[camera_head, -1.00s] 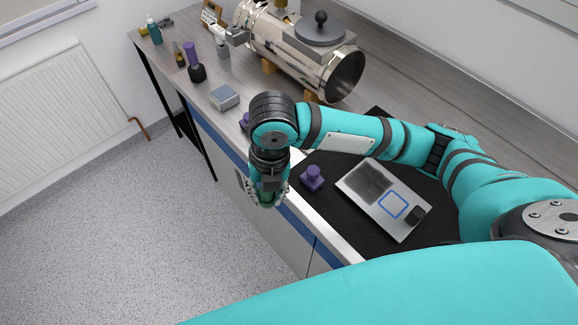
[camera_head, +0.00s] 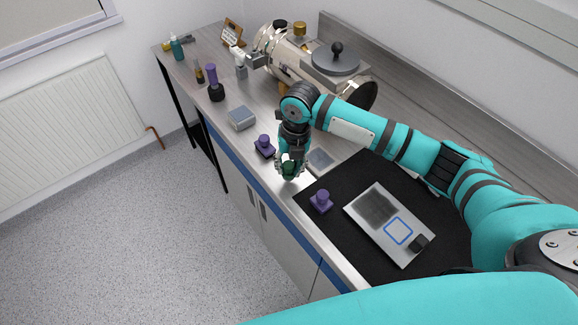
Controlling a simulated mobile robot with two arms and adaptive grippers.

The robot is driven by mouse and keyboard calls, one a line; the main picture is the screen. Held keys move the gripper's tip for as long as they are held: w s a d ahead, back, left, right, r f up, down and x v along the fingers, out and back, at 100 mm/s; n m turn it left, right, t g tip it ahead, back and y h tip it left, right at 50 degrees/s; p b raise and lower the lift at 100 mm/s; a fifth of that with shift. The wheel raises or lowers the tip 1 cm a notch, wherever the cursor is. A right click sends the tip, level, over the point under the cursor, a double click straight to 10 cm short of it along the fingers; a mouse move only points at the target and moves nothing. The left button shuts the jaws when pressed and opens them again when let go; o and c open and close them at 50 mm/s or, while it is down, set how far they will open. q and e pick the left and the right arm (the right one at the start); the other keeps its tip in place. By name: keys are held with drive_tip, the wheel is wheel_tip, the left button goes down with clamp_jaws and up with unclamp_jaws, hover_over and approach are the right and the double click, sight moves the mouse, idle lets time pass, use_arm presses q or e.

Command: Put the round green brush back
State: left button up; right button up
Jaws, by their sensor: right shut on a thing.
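My right gripper (camera_head: 291,170) hangs pointing down above the front edge of the counter. It is shut on the round green brush (camera_head: 288,172), of which only a small dark green part shows between the fingers. Its lower side and any contact with the counter cannot be made out. My left gripper is not in view.
A purple-handled piece (camera_head: 321,201) and a silver panel (camera_head: 372,207) lie on the black mat (camera_head: 345,247). Another purple-handled piece (camera_head: 265,146), a grey box (camera_head: 242,118) and a dark-based purple brush (camera_head: 214,88) stand along the counter. The metal chamber (camera_head: 285,58) is behind.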

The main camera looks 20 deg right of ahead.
drive_tip(key=shift+s+f+p, duration=0.1)
drive_tip(key=shift+f+p, duration=0.2)
drive_tip(key=shift+f, duration=0.7)
drive_tip(key=shift+f, duration=0.1)
drive_tip(key=o, duration=1)
drive_tip(key=r+b, duration=0.1)
drive_tip(key=r, duration=0.7)
drive_tip(key=d+r+b, duration=0.1)
drive_tip(key=r, duration=0.3)
drive_tip(key=shift+s+d+r+b, duration=0.1)
drive_tip(key=shift+b, duration=0.2)
